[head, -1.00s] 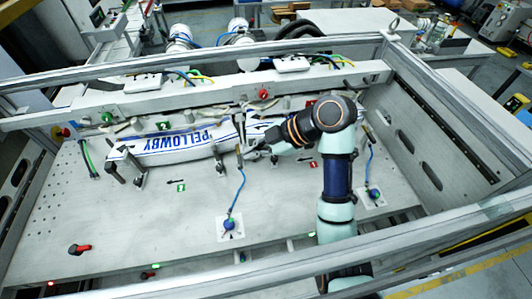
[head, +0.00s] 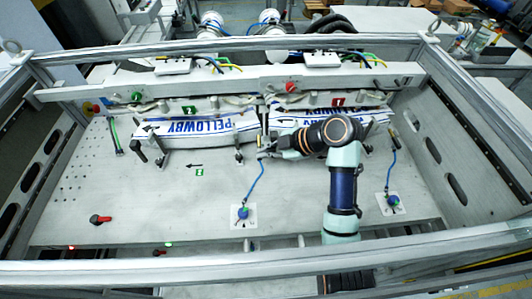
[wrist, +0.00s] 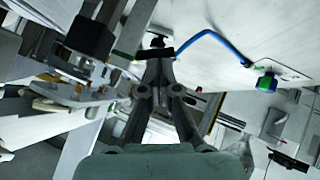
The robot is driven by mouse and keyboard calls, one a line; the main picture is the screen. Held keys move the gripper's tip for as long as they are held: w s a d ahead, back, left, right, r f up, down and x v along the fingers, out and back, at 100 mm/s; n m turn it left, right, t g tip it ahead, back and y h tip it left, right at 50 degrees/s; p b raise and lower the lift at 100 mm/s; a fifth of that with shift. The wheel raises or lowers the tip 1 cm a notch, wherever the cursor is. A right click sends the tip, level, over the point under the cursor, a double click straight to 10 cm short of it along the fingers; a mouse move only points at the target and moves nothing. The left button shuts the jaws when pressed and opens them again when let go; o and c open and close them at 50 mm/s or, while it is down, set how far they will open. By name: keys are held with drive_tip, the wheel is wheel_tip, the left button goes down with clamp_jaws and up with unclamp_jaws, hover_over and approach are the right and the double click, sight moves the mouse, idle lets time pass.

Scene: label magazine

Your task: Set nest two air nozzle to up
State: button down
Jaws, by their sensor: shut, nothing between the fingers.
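The long white part with blue PELLOWBY lettering (head: 215,127) lies by the green "2" sign (head: 189,110). At its right end a blue hose (head: 254,183) rises from a blue knob (head: 240,212) on a white plate. In the wrist view the hose (wrist: 205,36) runs from the knob (wrist: 266,82) to a small black fitting (wrist: 157,47), apparently the nozzle. My gripper (head: 264,152) is shut and empty, with its fingertips (wrist: 157,62) close to that fitting. I cannot tell whether they touch, or which way the nozzle points.
A second lettered part (head: 350,117) lies by the red "1" sign (head: 338,100), partly behind my arm. Another blue knob (head: 388,203) with a hose stands at right. A red-black handle (head: 101,219) is at front left.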

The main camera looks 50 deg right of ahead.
drive_tip(key=shift+f, duration=0.45)
drive_tip(key=shift+r, duration=0.1)
drive_tip(key=shift+r+p, duration=0.65)
drive_tip(key=shift+r, duration=0.25)
